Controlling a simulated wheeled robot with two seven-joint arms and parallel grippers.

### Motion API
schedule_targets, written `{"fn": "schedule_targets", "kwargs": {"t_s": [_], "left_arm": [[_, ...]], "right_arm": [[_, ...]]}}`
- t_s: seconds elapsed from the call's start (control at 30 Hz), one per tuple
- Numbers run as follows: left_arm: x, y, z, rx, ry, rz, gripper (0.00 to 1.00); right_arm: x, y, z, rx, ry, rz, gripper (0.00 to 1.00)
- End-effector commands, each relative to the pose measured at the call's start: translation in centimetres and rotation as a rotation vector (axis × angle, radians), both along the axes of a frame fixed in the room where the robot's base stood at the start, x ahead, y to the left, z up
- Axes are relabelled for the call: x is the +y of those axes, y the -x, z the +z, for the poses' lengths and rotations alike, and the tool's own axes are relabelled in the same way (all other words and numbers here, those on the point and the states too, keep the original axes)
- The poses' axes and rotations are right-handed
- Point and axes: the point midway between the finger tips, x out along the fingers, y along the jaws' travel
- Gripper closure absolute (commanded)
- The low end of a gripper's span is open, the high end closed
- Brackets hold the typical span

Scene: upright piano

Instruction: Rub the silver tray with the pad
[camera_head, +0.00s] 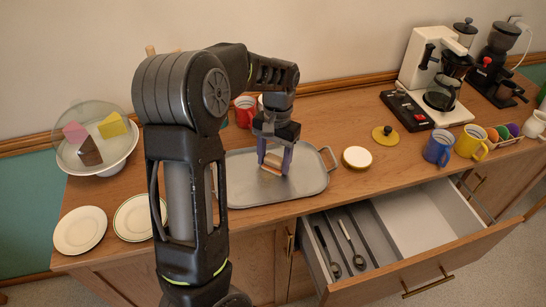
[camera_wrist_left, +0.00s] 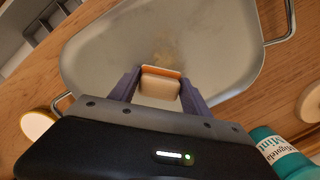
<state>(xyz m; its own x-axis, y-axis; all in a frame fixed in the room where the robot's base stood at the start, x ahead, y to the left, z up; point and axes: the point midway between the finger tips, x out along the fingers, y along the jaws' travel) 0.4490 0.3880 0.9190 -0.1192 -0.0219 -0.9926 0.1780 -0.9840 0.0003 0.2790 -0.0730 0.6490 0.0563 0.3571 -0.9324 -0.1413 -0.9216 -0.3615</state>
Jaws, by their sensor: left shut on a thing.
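The silver tray (camera_head: 312,183) lies on the wooden counter, with a raised rim and wire handles at its ends. It also shows in the left wrist view (camera_wrist_left: 220,45), where a brownish smudged patch (camera_wrist_left: 165,48) is on its surface. My left gripper (camera_head: 275,160) is above the tray and shut on the pad (camera_head: 272,163), a small block with a pale side and an orange layer. In the left wrist view the pad (camera_wrist_left: 160,86) sits between the two fingers. I cannot tell whether it touches the tray. My arm hides the tray's left part. My right gripper is not in view.
An open drawer (camera_head: 420,215) with utensils juts out in front, right of the tray. Two plates (camera_head: 80,230) and a covered cake stand (camera_head: 95,165) are left. A round white-topped lid (camera_head: 357,157), mugs (camera_head: 438,147) and a coffee maker (camera_head: 440,80) stand right.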

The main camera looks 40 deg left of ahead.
Motion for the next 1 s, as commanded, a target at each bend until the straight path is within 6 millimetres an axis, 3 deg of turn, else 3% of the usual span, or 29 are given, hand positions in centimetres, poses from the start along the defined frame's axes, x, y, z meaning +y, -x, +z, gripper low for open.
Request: {"fn": "schedule_targets", "kwargs": {"t_s": [0.27,0.63,1.0], "left_arm": [[-0.4,0.3,0.0,-0.002,0.000,-0.001,0.77],[-2.7,2.1,-0.3,0.000,0.001,-0.001,0.77],[-2.9,2.3,-0.4,0.005,0.002,-0.001,0.77]], "right_arm": [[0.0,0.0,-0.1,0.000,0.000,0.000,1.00],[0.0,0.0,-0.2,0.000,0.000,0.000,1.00],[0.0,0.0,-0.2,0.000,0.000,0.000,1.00]]}}
